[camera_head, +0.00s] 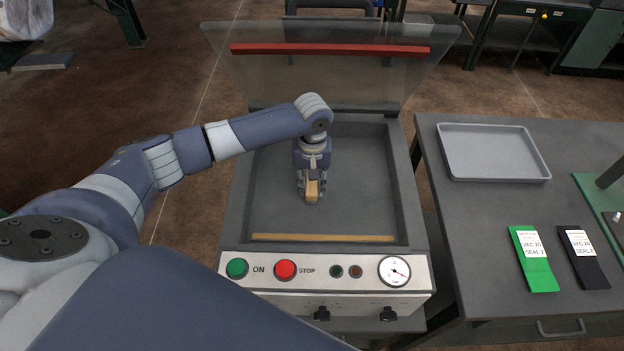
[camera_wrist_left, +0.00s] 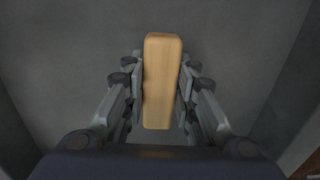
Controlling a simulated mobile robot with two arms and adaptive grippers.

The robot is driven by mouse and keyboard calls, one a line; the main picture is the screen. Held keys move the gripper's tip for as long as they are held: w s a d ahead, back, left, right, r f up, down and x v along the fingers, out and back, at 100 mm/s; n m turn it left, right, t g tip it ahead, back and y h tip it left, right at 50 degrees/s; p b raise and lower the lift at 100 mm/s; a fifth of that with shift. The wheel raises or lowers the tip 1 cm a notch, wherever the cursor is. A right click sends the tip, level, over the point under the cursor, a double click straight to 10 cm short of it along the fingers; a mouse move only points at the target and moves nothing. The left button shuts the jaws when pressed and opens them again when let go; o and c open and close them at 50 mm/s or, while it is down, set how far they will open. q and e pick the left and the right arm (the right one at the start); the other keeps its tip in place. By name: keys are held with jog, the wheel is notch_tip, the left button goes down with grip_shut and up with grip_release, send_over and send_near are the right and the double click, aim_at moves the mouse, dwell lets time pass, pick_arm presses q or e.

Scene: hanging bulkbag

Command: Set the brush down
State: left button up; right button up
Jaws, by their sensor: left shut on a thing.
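My left gripper (camera_head: 311,190) is over the grey recessed chamber of the machine (camera_head: 355,205), pointing down. It is shut on the brush, whose tan wooden block (camera_wrist_left: 162,80) stands between the two fingers in the left wrist view. In the head view a small part of the brush (camera_head: 312,188) shows at the fingertips. Its bristles are hidden, and I cannot tell whether it touches the chamber floor. My right gripper is not in view.
The machine's clear lid with a red bar (camera_head: 330,49) stands raised behind. Its front panel has a green button (camera_head: 237,268), a red button (camera_head: 285,269) and a gauge (camera_head: 394,271). A side table holds a grey tray (camera_head: 493,176), a green pouch (camera_head: 534,262) and a black pouch (camera_head: 583,262).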

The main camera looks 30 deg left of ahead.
pick_arm(q)
jog(key=shift+f, duration=0.2)
jog(key=o, duration=0.9)
jog(key=shift+o, duration=0.2)
jog(key=shift+r, duration=0.1)
